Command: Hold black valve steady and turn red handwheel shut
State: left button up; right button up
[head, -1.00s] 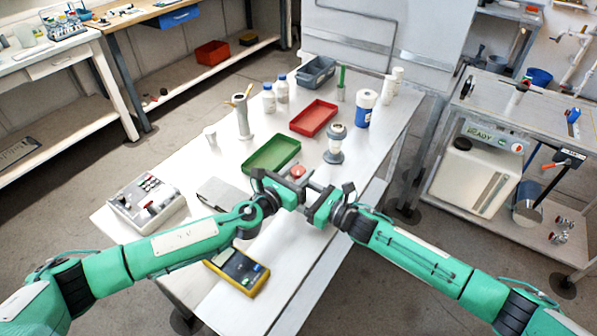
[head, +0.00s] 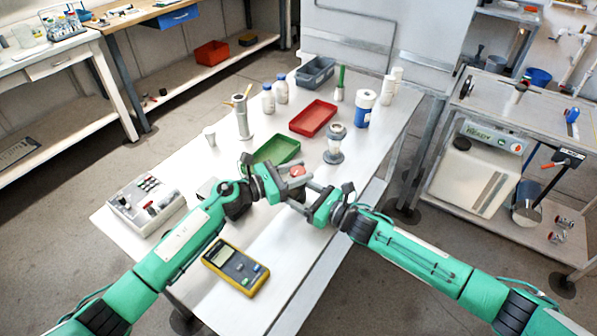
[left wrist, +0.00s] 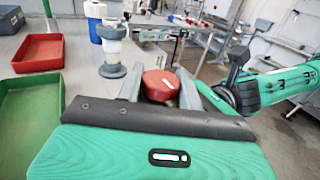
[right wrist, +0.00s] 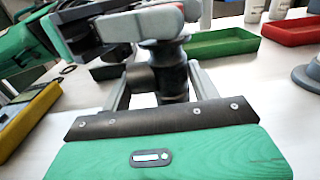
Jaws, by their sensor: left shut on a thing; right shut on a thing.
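The red handwheel (head: 297,171) sits on top of the black valve, above the white table. My left gripper (head: 287,180) is shut on the handwheel; the left wrist view shows the red wheel (left wrist: 160,86) between its two fingers. My right gripper (head: 306,192) comes from the right, a little lower, and is shut on the black valve. The right wrist view shows the upright dark valve body (right wrist: 172,75) between its fingers, with my left gripper above it. The valve is mostly hidden in the head view.
A green tray (head: 262,162) lies just behind the grippers, a red tray (head: 313,118) farther back. A yellow meter (head: 235,266) lies in front, and a grey control box (head: 146,206) stands at the left.

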pick_arm(q)
jog(key=shift+m+g+h, duration=0.3)
jog(key=shift+m+g, duration=0.2)
jog(key=shift+g, duration=0.2)
pick_arm(e)
jog(key=shift+s+a+f, duration=0.1)
jog(key=shift+s, duration=0.05)
pick_arm(q)
jog(key=o, duration=1)
jog(key=shift+a, duration=0.1)
jog(key=v, duration=1.2)
pick_arm(e)
jog(key=o, duration=1.2)
jog(key=shift+o, duration=0.2)
